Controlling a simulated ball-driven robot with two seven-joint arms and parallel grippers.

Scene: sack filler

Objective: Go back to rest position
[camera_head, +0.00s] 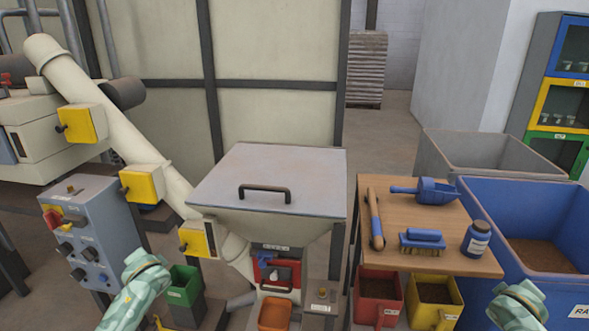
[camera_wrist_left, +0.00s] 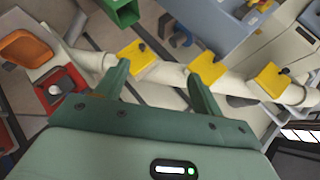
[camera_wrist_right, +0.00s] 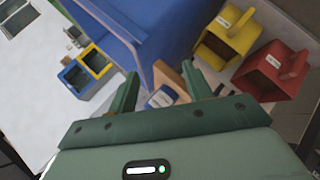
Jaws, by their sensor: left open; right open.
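My left arm shows at the lower left of the head view, but its fingers are out of that view. In the left wrist view my left gripper (camera_wrist_left: 160,85) is open with nothing between its fingers, and the pale pipe with yellow boxes lies beyond it. My right arm shows at the lower right edge of the head view, in front of the blue bin. In the right wrist view my right gripper (camera_wrist_right: 160,90) is open and empty, with the blue bin and the table things beyond it.
The hopper (camera_head: 266,185) with a closed lid stands at the centre. A wooden table (camera_head: 405,215) right of it holds a scoop (camera_head: 428,190), a brush (camera_head: 422,239), a jar (camera_head: 476,239) and a long-handled tool (camera_head: 375,220). A grey control box (camera_head: 82,235) stands left; a blue bin (camera_head: 520,200) stands right.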

